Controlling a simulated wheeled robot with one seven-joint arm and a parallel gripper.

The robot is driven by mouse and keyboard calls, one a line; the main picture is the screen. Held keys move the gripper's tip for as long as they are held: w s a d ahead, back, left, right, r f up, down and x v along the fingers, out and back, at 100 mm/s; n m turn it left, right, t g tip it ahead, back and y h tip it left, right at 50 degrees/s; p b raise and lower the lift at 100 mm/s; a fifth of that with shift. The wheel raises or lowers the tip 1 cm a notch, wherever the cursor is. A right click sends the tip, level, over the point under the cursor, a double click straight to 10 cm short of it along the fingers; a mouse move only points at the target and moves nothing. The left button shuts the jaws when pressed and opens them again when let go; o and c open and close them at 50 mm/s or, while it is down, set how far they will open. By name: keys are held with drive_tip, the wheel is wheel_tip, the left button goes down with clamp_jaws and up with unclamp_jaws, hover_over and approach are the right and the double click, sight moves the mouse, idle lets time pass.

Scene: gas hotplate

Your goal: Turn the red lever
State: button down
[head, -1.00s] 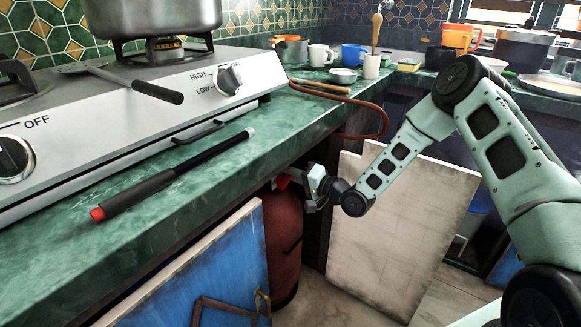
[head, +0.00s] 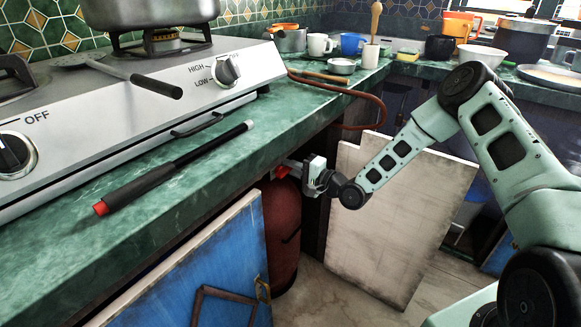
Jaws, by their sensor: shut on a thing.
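The red lever (head: 282,172) shows as a small red piece at the top of a dark red gas cylinder (head: 281,225), under the counter's front edge. My gripper (head: 292,168) is at the lever and shut on it. The gripper's pale body (head: 316,172) is just right of the lever. The fingertips and most of the lever are partly hidden by the counter shadow and the gripper itself.
A blue cabinet door (head: 205,275) stands open left of the cylinder, and a pale door panel (head: 400,215) stands open to its right. The green counter (head: 230,150) overhangs the cylinder. A black rod (head: 175,170) lies on the counter beside the stove (head: 130,110). A brown hose (head: 375,100) loops off the counter.

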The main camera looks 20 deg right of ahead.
drive_tip(key=c, duration=1.5)
unclamp_jaws()
drive_tip(key=p+v, duration=0.2)
drive_tip(key=v, duration=1.5)
drive_tip(key=shift+s+d, duration=0.1)
drive_tip(key=shift+s, duration=0.05)
